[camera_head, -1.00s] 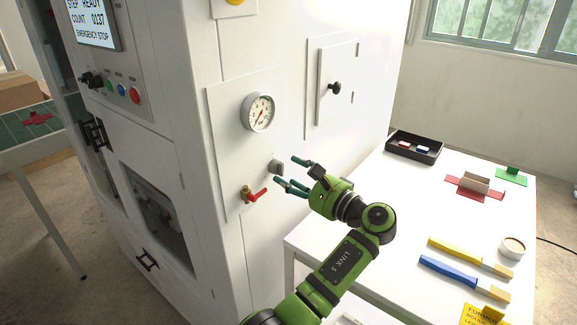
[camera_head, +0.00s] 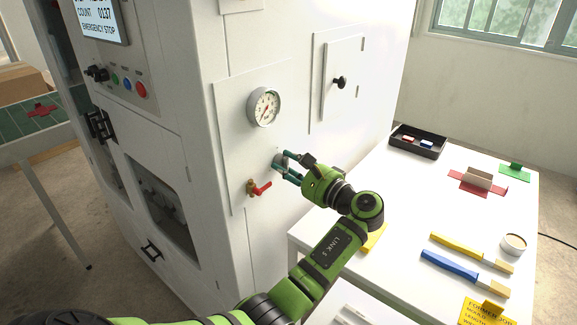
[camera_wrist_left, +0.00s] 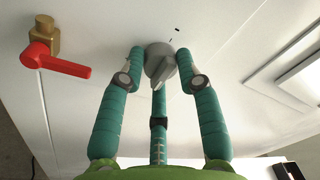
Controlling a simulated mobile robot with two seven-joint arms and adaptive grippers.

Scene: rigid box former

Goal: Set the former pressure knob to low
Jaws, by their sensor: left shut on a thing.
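The grey pressure knob (camera_wrist_left: 160,64) sits on the white machine panel, and its raised grip bar points down and slightly left in the left wrist view. My left gripper (camera_head: 285,166) is at the panel below the gauge, with its teal fingers closed around the knob; the fingertips (camera_wrist_left: 163,62) flank it on both sides in the wrist view. In the head view the knob is mostly hidden by the fingers. The round white gauge (camera_head: 265,107) with a red needle is above the knob. My right gripper is not in view.
A brass valve with a red lever (camera_head: 260,188) is close to the left and below the gripper; it also shows in the wrist view (camera_wrist_left: 56,60). A cabinet door with a black knob (camera_head: 339,82) is above right. A white table (camera_head: 400,215) with tools and a black tray (camera_head: 418,142) stands right.

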